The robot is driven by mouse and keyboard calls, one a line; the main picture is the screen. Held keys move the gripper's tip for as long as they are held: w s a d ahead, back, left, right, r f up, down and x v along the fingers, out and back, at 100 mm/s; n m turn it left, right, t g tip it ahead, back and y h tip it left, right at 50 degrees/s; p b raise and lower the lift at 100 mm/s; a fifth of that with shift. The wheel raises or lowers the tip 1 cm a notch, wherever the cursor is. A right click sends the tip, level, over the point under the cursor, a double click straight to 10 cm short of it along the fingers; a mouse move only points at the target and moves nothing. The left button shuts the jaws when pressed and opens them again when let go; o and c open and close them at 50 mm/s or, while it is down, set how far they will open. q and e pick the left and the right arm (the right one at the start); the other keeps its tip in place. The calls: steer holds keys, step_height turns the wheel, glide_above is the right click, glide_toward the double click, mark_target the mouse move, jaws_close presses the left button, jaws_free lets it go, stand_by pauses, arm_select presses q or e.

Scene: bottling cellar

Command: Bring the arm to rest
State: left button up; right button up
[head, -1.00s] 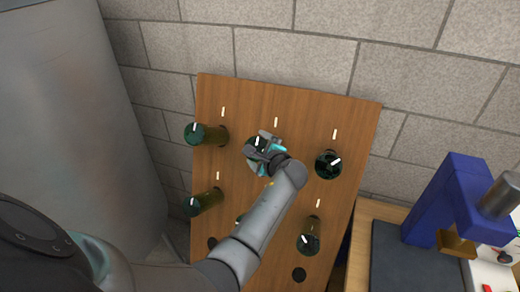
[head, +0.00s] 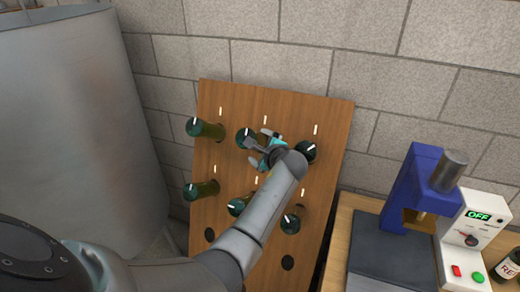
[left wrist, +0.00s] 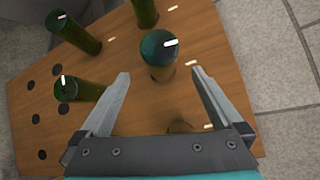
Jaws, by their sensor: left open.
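My left arm reaches across a wooden rack board (head: 328,120). My left gripper (head: 258,138) is open and empty in front of the board, close to the right of the upper middle green bottle (head: 244,136). In the left wrist view the open fingers (left wrist: 160,74) spread apart, with a green bottle (left wrist: 158,48) beyond the tips and nothing between them. An upper left bottle (head: 206,129) and an upper right bottle (head: 307,151) also stick out of the board. My right gripper is not in view.
Lower bottles sit left (head: 202,190), middle (head: 238,207) and right (head: 290,221), with empty holes below. A large grey tank (head: 70,110) stands left. A bench at right holds a blue press (head: 408,190) and a control box (head: 470,235) reading OFF.

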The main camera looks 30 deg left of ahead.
arm_select(q)
steer(key=shift+w+a, duration=0.1)
steer(key=shift+f, duration=0.1)
steer(key=s+d+f+n+g+h+b, duration=0.15)
steer(key=s+d+f+b, duration=0.35)
steer(key=f, duration=1)
steer(key=s+d+f+h+b, duration=0.25)
steer(key=s+f, duration=0.35)
steer(key=f, duration=0.8)
steer(key=s+d+f+n+g+h+b, duration=0.1)
steer(key=s+d+f+h+b, duration=0.35)
steer(key=f, duration=1.05)
steer(key=s+d+f+n+g+b, duration=0.1)
steer(key=s+d+f+n+b, duration=0.1)
steer(key=s+f, duration=0.6)
steer(key=s+d+f+n+g+h+b, duration=0.1)
steer(key=s+f+n+b, duration=0.3)
steer(key=s+f, duration=0.5)
steer(key=s+d+f+n+g+h+b, duration=0.1)
steer(key=s+f+b, duration=0.5)
steer(key=s, duration=1.4)
step_height(320, 180, down, 3)
steer(key=shift+s+d+r+n+g, duration=0.2)
steer(key=shift+d+n+g, duration=0.45)
steer(key=shift+d+n, duration=0.45)
steer(key=shift+w+d, duration=0.1)
steer(key=shift+d, duration=0.05)
